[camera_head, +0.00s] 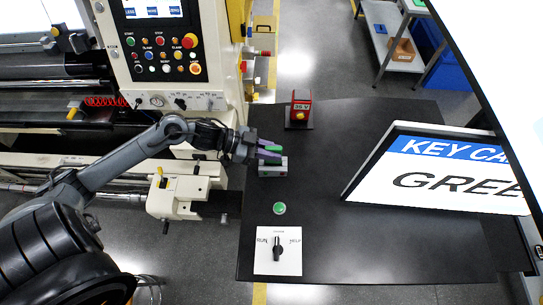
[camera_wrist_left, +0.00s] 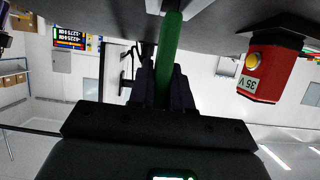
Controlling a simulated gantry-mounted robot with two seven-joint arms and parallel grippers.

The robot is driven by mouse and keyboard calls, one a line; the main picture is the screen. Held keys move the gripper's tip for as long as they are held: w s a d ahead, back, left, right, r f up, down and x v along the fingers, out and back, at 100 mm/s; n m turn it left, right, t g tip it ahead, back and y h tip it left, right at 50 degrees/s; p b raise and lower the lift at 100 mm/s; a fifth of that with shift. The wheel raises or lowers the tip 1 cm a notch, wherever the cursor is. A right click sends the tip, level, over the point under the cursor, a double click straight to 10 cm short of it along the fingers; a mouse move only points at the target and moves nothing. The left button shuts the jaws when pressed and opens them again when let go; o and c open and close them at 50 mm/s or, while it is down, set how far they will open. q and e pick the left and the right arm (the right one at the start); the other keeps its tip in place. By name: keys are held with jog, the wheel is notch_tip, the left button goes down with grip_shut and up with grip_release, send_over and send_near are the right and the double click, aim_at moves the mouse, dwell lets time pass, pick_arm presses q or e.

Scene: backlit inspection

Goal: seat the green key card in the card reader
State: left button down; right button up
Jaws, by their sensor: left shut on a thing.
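My left gripper (camera_head: 268,152) is shut on the green key card (camera_head: 273,148) above the left side of the black table. In the left wrist view the card (camera_wrist_left: 168,60) is seen edge-on as a green strip between the dark fingers (camera_wrist_left: 163,85). The card reader (camera_head: 274,170) is a small grey block directly beside and below the fingers in the head view. A pale grey part (camera_wrist_left: 200,7), apparently the reader, shows at the card's far end in the wrist view. I cannot tell whether card and reader touch. My right gripper is not in view.
A red 35 V box (camera_head: 300,110) stands behind the reader. A green button (camera_head: 279,208) and a white rotary-switch panel (camera_head: 265,262) lie in front. A large key card sign (camera_head: 430,178) stands at right. The black table (camera_head: 360,250) is clear at front. A machine (camera_head: 205,60) borders the left.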

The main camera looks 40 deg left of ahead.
aim_at(272, 162)
pick_arm(q)
notch_tip(272, 162, down, 4)
jog(key=shift+r+p, duration=0.2)
jog(key=shift+p, duration=0.1)
jog(key=shift+f, duration=0.2)
jog(key=shift+f, duration=0.1)
jog(key=shift+f, duration=0.1)
jog(key=c, duration=1.1)
grip_release()
jog(key=shift+o, duration=0.2)
